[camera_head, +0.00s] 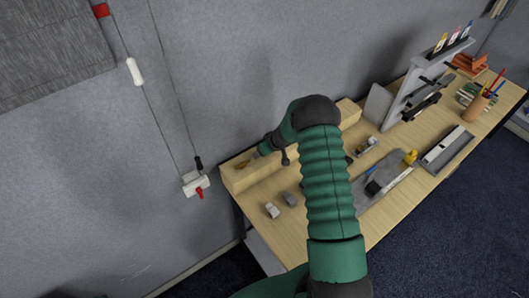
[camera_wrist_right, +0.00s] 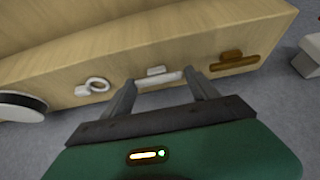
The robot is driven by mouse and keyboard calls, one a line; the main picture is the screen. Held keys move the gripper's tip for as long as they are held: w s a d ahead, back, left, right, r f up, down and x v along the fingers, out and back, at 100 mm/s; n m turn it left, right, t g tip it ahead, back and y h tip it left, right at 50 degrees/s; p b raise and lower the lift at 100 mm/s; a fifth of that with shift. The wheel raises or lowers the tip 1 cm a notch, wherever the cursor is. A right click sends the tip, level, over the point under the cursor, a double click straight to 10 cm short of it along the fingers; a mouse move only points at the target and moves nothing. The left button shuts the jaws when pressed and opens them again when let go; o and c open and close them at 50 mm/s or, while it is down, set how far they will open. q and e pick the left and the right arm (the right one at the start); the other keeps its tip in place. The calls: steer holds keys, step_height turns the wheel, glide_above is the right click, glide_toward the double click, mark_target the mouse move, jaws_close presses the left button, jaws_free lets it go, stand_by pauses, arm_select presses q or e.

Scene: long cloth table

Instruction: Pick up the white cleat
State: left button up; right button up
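The white cleat (camera_wrist_right: 158,80) is on the face of a light wooden beam (camera_wrist_right: 150,35) in the right wrist view, between a white ring-shaped fitting (camera_wrist_right: 92,87) and a brown cleat (camera_wrist_right: 235,62). My right gripper (camera_wrist_right: 161,92) is open, with one finger toward each end of the white cleat. Whether the fingers touch it cannot be told. In the head view my right gripper (camera_head: 260,152) reaches over the beam (camera_head: 240,178) at the table's left end. My forearm hides part of the beam, and the white cleat cannot be made out there. My left gripper is not in view.
A white wall fitting (camera_head: 195,184) with cords hangs left of the table. Two small pale pieces (camera_head: 272,210) lie near the table's left edge. A grey mat (camera_head: 380,185), a grey tray (camera_head: 447,148) and a rack (camera_head: 415,95) occupy the right side.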

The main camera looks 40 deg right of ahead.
steer(key=c, duration=0.5)
steer(key=shift+d, duration=0.15)
steer(key=c, duration=0.3)
steer(key=shift+c, duration=0.2)
